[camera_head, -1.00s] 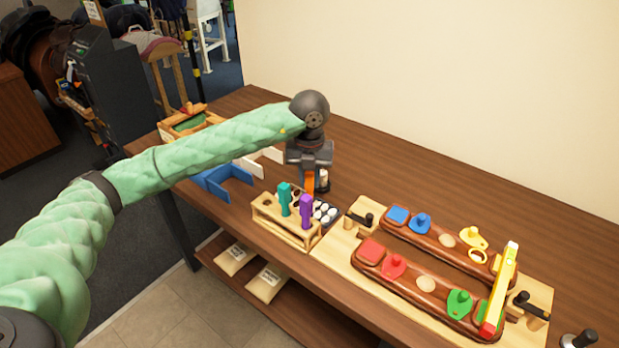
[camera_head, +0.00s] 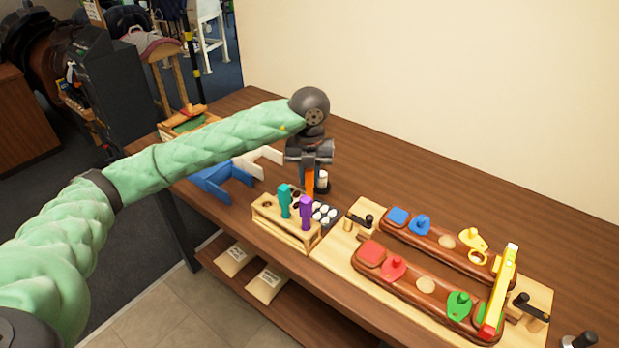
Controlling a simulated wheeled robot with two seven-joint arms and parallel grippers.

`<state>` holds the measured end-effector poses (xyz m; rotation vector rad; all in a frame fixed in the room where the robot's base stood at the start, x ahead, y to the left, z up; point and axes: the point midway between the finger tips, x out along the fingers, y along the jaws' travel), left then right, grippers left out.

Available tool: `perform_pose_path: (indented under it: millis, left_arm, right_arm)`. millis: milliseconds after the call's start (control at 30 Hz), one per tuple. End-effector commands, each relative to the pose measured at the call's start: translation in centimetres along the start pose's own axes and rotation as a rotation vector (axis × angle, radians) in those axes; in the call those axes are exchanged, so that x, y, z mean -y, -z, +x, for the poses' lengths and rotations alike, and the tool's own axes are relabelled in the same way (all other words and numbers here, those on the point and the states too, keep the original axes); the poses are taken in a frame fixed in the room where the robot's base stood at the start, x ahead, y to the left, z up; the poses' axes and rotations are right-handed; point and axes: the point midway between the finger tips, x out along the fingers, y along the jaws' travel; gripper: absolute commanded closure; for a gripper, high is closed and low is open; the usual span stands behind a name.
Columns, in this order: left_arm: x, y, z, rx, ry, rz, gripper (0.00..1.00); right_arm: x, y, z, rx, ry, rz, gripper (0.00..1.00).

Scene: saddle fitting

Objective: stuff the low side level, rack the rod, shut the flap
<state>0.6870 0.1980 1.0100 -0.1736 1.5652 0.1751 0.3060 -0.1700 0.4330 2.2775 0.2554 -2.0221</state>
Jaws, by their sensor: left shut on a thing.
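My left gripper (camera_head: 309,166) is shut on an orange-handled rod (camera_head: 309,183), just above and behind the wooden rack (camera_head: 280,230). The rod's lower end is hidden behind the purple handle, so I cannot tell whether it touches the rack. A teal-handled rod (camera_head: 285,200) and a purple-handled rod (camera_head: 306,212) stand upright in the rack. Two long brown saddle panels (camera_head: 410,288) lie on a pale wooden board, with coloured patches and knobbed pieces on them. My right gripper is out of view.
A dark tray with white pieces (camera_head: 325,213) and a small white-and-black cylinder (camera_head: 322,182) stand beside the rack. A blue holder (camera_head: 222,184) and a white one (camera_head: 262,158) lie left. Dark-handled clamps (camera_head: 528,306) stand on the board. The table behind the panels is clear.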

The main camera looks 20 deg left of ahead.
Motion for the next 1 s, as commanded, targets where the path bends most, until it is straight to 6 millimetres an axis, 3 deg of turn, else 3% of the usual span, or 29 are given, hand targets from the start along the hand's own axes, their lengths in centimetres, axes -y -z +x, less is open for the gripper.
perform_pose_path:
  millis: [1000]
  left_arm:
    - [0.0,0.0,-5.7,0.001,0.001,0.000,0.95]
  right_arm:
    - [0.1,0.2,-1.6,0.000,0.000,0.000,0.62]
